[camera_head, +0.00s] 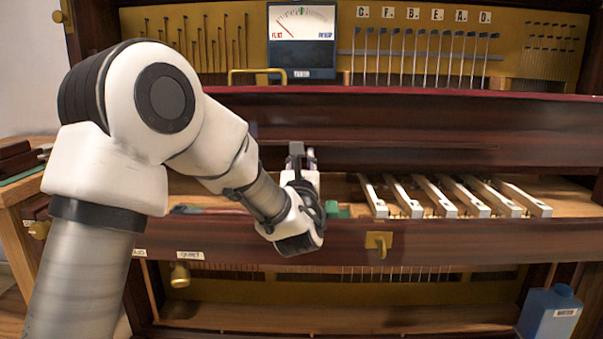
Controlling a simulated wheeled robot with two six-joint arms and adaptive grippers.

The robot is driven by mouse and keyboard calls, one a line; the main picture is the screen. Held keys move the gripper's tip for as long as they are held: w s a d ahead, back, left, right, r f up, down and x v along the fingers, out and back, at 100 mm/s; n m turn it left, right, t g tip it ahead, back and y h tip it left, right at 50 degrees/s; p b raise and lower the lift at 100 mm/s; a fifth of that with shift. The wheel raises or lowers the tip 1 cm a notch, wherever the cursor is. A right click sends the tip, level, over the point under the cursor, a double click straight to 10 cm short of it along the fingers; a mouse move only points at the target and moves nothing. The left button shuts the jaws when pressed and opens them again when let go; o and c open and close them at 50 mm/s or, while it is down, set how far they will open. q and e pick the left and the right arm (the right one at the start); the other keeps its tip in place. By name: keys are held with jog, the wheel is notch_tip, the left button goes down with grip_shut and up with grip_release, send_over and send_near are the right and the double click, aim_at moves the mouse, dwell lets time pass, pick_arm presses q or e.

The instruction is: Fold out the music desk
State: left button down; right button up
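A dark red-brown wooden panel (420,143) runs across the middle of the piano-like cabinet, its upper edge lined in red; I cannot tell for sure whether it is the music desk. A brass bar handle (243,72) stands above that edge, left of the gauge. My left gripper (302,152) points away from me, low in front of the panel and left of the white keys (455,198). Its fingers are small and partly hidden by its own body, so I cannot tell whether they are open or touch the panel. My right gripper is not in view.
A tuner gauge (302,42) stands at the top among rows of pins. A brass catch (378,242) is on the front rail, and a brass knob (180,276) lower left. A green block (337,211) lies beside my gripper. A blue bottle (549,314) stands lower right.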

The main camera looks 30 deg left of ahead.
pick_arm(q)
jog(key=c, duration=1)
grip_release()
jog(key=shift+c, duration=0.2)
jog(key=v, duration=1.2)
